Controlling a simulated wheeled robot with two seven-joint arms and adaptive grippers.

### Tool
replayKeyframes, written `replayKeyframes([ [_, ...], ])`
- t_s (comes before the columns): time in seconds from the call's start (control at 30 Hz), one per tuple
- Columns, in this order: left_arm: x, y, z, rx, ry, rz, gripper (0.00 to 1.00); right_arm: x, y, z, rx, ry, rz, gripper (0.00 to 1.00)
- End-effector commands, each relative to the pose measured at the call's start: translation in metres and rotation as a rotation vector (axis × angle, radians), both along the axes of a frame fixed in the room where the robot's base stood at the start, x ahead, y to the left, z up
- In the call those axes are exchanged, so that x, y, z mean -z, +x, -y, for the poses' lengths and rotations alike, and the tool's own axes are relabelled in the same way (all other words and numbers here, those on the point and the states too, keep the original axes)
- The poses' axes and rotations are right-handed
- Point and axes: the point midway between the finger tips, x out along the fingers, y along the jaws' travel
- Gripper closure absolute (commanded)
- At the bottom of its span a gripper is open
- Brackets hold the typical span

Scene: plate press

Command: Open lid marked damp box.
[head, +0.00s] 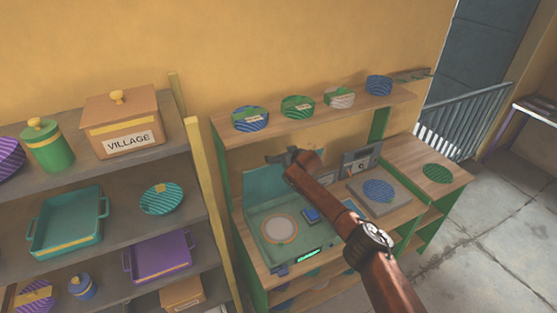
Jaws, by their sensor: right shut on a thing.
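A teal box-like device (262,243) sits on the wooden bench, with a round pale plate, a blue button and a small lit green display on it. Its teal lid (262,186) stands raised at the back. I cannot read the display, so I cannot confirm the damp box marking. My right gripper (283,158) is at the upper edge of the raised lid and is shut on it; the arm hides part of the contact. My left gripper is not in view.
A shelf above the bench (325,119) holds several patterned round pieces. At left, shelves hold a box labelled VILLAGE (122,120), a green jar (48,146) and trays.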

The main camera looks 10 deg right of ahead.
Motion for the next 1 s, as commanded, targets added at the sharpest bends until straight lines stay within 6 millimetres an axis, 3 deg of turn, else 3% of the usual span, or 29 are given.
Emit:
replayKeyframes([
  [0.5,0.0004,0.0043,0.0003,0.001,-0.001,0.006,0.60,0.0029,0.0016,0.0027,0.003,-0.007,-0.016,0.63],
  [0.53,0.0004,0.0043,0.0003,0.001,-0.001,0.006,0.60,0.0031,0.0015,0.0029,0.003,-0.007,-0.016,0.19],
  [0.8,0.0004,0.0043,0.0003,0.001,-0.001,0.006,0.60,0.0021,0.0018,0.0027,0.004,-0.006,-0.014,0.01],
  [1.0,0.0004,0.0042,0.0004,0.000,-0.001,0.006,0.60,0.0015,0.0020,0.0026,0.004,-0.005,-0.013,0.01],
])
